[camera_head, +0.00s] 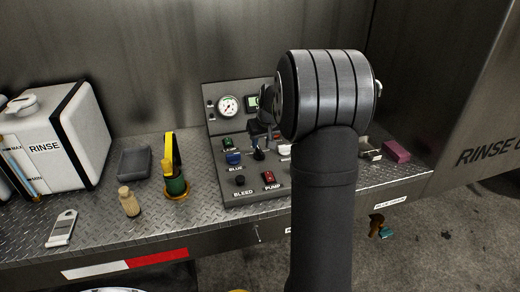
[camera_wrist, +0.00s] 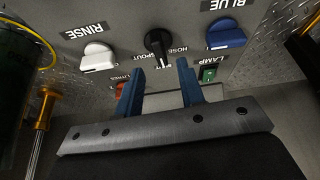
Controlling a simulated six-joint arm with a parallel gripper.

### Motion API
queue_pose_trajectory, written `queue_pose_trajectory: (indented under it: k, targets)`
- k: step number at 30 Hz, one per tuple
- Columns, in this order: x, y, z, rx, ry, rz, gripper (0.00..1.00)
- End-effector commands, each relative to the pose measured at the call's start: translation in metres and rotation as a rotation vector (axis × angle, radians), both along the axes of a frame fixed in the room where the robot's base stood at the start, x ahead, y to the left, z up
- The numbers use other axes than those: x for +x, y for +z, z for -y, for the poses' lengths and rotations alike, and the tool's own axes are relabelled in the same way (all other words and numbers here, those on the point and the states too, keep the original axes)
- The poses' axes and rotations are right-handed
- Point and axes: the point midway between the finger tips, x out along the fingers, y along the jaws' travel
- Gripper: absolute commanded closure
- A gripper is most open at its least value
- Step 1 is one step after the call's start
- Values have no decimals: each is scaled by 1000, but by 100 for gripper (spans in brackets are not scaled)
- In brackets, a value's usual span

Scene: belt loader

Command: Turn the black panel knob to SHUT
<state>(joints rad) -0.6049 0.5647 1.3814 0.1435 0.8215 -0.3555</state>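The black panel knob (camera_wrist: 158,42) sits between the white RINSE knob (camera_wrist: 95,56) and the blue BLUE knob (camera_wrist: 226,36) in the wrist view, where labels appear upside down. HOSE and SPOUT are printed beside it; a third small label at its lower end is hard to read. The knob's narrow, white-marked end points down in that view. My gripper (camera_wrist: 160,85) has two blue fingers apart with nothing between them. They lie just short of the knob, one to each side, seemingly not touching. In the head view the black knob (camera_head: 258,154) shows below my gripper (camera_head: 261,134).
The panel (camera_head: 225,193) also has a gauge (camera_head: 229,106), a red PUMP switch (camera_head: 268,177), a BLEED knob (camera_head: 240,180) and a green LAMP switch (camera_wrist: 208,74). A green and yellow tool in a holder (camera_head: 175,185) stands left of it. My arm hides the panel's right side.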

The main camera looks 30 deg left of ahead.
Motion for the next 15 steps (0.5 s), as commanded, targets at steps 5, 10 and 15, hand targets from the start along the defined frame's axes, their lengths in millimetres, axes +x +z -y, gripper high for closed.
queue_pose_trajectory:
  k: [5, 10, 15]
  targets:
    - [8, -30, -10, -1, 0, -1, 65]
    - [12, -45, -14, -1, 0, 1, 65]
    - [13, -49, -16, 0, 0, 1, 65]
